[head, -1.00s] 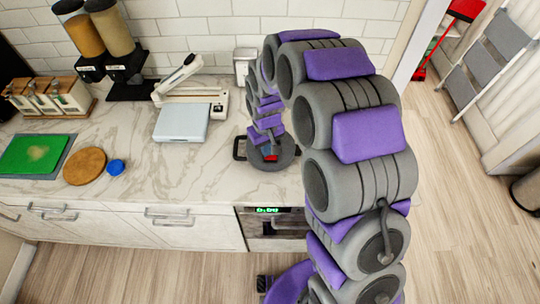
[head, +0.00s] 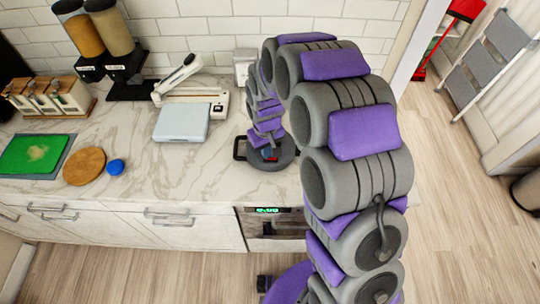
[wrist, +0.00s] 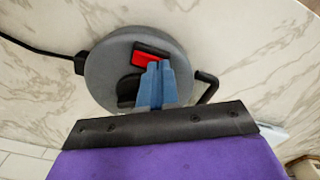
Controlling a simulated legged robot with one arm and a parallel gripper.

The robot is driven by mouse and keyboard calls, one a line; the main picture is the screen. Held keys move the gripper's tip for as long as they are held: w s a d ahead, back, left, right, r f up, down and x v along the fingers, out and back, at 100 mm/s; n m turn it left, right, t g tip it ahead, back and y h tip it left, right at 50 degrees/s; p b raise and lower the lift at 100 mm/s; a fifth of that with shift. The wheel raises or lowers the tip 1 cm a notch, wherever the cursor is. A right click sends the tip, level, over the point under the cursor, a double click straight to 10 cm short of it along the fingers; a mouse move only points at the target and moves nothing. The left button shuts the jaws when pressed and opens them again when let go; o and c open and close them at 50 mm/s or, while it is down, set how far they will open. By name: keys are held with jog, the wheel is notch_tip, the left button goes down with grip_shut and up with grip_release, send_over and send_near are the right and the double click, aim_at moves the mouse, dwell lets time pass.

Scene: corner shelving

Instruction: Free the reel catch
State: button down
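A round grey cable reel (head: 282,160) lies flat on the marble counter. In the wrist view the reel (wrist: 105,75) shows a red catch (wrist: 146,58) in a dark slot near the top of its face, with a dark recess lower down. My gripper (wrist: 159,68) has blue fingers that look closed together, with their tips over the reel face at the lower right edge of the red catch. I cannot tell whether the tips touch it. The fingers hide part of the reel's middle. In the head view my gripper (head: 271,152) is small and partly hidden by my arm.
A black handle (wrist: 207,86) sticks out at the reel's side, and a black cord (wrist: 30,45) runs off left. A pale blue scale-like device (head: 181,122), a round wooden board (head: 84,166) and a blue lid (head: 116,167) stand left on the counter. Bare counter surrounds the reel.

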jog(key=shift+f, duration=0.15)
jog(key=shift+r+p, duration=1.25)
jog(key=shift+r, duration=2.2)
jog(key=s+d+r+m+b, duration=0.1)
jog(key=s+d+r, duration=0.4)
jog(key=s, duration=0.2)
jog(key=s+d+r+m+b, duration=0.1)
jog(key=s+d+r+m, duration=0.1)
jog(key=s+d+r, duration=0.45)
jog(key=s+d+m+g+b, duration=0.1)
jog(key=s+d+m, duration=0.1)
jog(key=s, duration=1.6)
jog(key=shift+s+d+m+g, duration=0.3)
jog(key=shift+s+g, duration=0.1)
